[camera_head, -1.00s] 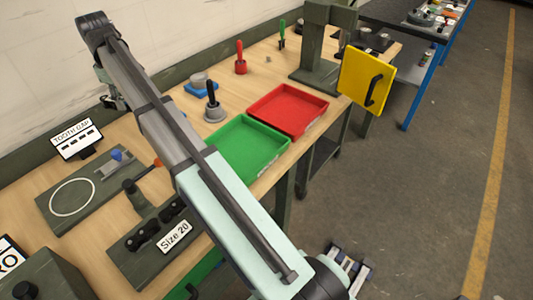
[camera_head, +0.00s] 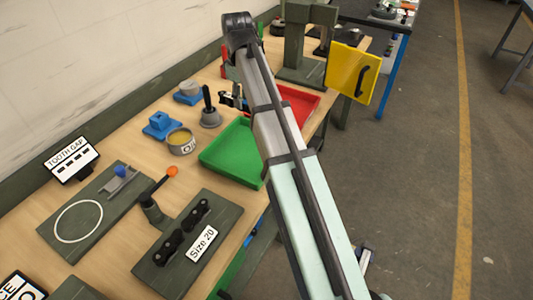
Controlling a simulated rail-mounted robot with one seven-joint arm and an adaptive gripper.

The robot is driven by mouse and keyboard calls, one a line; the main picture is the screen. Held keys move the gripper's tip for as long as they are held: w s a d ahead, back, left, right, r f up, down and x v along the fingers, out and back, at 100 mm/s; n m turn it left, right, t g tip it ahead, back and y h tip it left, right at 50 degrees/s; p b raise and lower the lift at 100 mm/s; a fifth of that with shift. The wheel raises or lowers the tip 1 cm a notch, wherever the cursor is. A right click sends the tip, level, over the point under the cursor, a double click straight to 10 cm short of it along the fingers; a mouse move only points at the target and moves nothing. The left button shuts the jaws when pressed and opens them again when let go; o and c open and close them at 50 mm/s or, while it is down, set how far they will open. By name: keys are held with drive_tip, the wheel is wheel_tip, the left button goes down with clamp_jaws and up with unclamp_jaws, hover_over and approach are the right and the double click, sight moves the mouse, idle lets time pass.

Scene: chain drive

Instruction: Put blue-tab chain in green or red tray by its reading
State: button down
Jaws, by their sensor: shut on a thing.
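My gripper (camera_head: 233,99) is small and dark at the far end of my arm. It is above the bench, just right of the grey black-handled part and near the trays' back edges. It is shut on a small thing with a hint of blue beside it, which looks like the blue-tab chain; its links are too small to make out. The green tray (camera_head: 228,153) looks empty. The red tray (camera_head: 300,99) is behind it, partly hidden by my arm. The tooth gap board (camera_head: 72,188) has a white ring and a blue knob.
The Size 20 plate (camera_head: 180,262) holds dark parts beside an orange-tipped lever (camera_head: 171,173). A round gauge (camera_head: 181,142), a blue block (camera_head: 160,124) and the grey black-handled part (camera_head: 210,115) stand left of the trays. A yellow panel (camera_head: 352,72) stands right of the red tray.

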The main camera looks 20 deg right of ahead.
drive_tip(key=shift+s+d+f, duration=0.15)
drive_tip(key=shift+d, duration=0.15)
drive_tip(key=shift+s+f, duration=0.1)
drive_tip(key=shift+f, duration=0.3)
wheel_tip(320, 180, down, 19)
drive_tip(key=p, duration=0.3)
drive_tip(key=shift+p, duration=0.3)
drive_tip(key=shift+f, duration=0.15)
drive_tip(key=c, duration=0.8)
unclamp_jaws()
drive_tip(key=shift+o, duration=0.2)
wheel_tip(320, 180, up, 12)
drive_tip(key=b, duration=0.2)
drive_tip(key=shift+r, duration=0.2)
